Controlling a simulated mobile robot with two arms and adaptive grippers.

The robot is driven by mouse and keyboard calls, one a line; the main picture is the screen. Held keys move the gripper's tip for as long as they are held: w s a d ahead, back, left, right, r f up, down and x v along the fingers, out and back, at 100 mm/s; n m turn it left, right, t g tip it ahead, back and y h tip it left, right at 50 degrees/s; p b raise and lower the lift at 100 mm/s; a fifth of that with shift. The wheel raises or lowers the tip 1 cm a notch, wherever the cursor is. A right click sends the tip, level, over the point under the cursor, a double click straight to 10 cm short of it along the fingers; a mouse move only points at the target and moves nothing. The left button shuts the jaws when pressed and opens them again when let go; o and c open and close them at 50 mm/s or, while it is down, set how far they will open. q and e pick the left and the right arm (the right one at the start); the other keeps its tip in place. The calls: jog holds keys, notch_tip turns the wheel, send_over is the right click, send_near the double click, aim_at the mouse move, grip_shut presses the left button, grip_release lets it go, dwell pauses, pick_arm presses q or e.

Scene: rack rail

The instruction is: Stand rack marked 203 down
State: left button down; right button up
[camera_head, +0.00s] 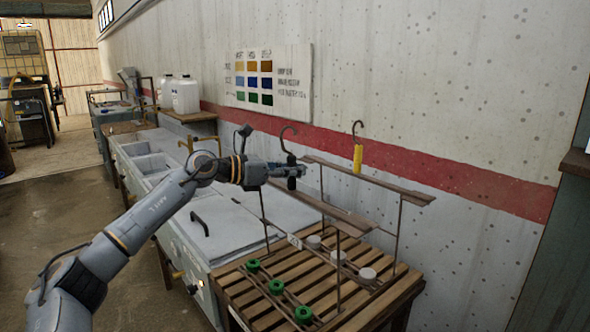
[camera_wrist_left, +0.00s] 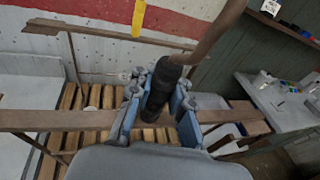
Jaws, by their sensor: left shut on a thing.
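My left gripper (camera_head: 290,170) is shut on the black handle (camera_wrist_left: 160,88) of a hook. The hook's dark curved rod (camera_head: 287,139) rises above the fingers. It is above the near plank of the rail frame (camera_head: 325,208). A row with white tops (camera_head: 338,256) and a row with green rings (camera_head: 276,286) are low at the slatted wooden stand. A small white tag (camera_head: 294,240) is at the left end of the white row; its marking is too small to read. Whether the held hook joins either row is unclear. My right gripper is not in view.
A yellow-handled hook (camera_head: 357,157) is by the far plank (camera_head: 367,180), and its handle shows in the wrist view (camera_wrist_left: 138,17). The slatted stand (camera_head: 372,321) is below. Sink basins (camera_head: 150,165) are at the left. A colour chart (camera_head: 268,80) is on the wall.

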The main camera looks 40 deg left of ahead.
pick_arm(q)
jog(key=shift+f, duration=0.25)
jog(key=shift+f+b, duration=0.35)
jog(key=shift+b, duration=0.15)
dwell(0.3)
jog(key=c, duration=1.1)
grip_release()
jog(key=shift+c, duration=0.2)
jog(key=shift+o, duration=0.2)
jog(key=shift+f, duration=0.2)
jog(key=o, duration=1.1)
jog(key=shift+r, duration=0.1)
